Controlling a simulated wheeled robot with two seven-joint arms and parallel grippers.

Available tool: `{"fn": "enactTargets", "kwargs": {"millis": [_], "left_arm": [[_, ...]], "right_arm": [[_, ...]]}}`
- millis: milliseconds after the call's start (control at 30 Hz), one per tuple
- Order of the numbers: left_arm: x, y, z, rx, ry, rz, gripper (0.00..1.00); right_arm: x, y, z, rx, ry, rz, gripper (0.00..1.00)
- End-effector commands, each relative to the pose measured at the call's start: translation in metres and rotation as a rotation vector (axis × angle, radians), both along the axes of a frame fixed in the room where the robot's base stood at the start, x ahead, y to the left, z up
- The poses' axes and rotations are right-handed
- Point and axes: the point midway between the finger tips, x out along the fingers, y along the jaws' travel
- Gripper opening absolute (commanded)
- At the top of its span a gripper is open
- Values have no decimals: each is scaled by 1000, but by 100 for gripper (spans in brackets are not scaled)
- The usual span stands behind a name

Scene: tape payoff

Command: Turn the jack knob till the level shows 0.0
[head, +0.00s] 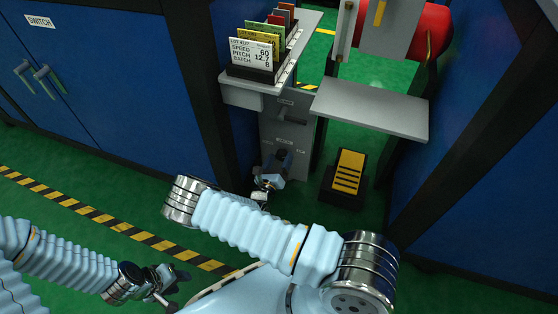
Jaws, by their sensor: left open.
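A grey upright panel (289,110) stands between the blue cabinets, with a slot, a small handle and labels too small to read. I cannot make out the jack knob or a level readout; the lower panel is partly covered by my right gripper (275,170). That gripper is at the panel's lower front, seen small and from behind, so its fingers and anything between them are unclear. My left gripper (178,288) is open and empty over the green floor at the lower left, well apart from the panel.
A card rack (262,75) sits on a grey shelf above the panel; its front card shows speed 60, pitch 12.7, batch 8. A grey plate (370,108) juts out under a red roll (432,30). A black-and-yellow pedal (347,172) stands on the floor.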

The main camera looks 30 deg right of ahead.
Motion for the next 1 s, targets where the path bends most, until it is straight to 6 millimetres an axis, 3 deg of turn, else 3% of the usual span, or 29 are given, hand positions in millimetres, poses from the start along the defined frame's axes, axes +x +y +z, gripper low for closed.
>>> {"fn": "enactTargets", "kwargs": {"millis": [367, 800, 1000], "left_arm": [[0, 0, 1, 0, 0, 0, 43], [0, 1, 8, 2, -1, 2, 43], [0, 1, 9, 2, -2, 2, 43]], "right_arm": [[-5, 6, 1, 0, 0, 0, 72], [-68, 80, 1, 0, 0, 2, 72], [-86, 101, 0, -1, -1, 0, 72]]}}
